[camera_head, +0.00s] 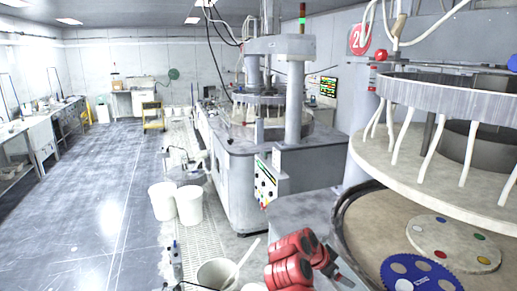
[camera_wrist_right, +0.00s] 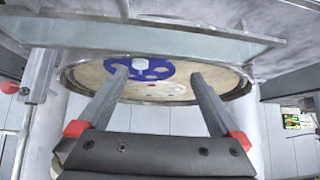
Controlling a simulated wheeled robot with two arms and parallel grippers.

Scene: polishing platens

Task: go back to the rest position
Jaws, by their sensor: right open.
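My right gripper (camera_head: 346,270) shows at the bottom of the head view, on a red arm, left of the round tan platen (camera_head: 378,232). In the wrist view the right gripper (camera_wrist_right: 159,76) has its two fingers spread apart with nothing between them. Beyond the fingertips lies a blue disc with holes (camera_wrist_right: 157,73) on the platen (camera_wrist_right: 120,90). The blue disc (camera_head: 420,278) also shows at the lower right of the head view, next to a beige disc with coloured spots (camera_head: 452,246). My left gripper is in neither view.
A large polishing machine (camera_head: 235,160) stands ahead. White buckets (camera_head: 190,206) stand on the floor, and a bucket with a stick (camera_head: 214,276) is left of my right arm. An upper plate with white hoses (camera_head: 400,160) overhangs the platen. The left floor (camera_head: 90,200) is clear.

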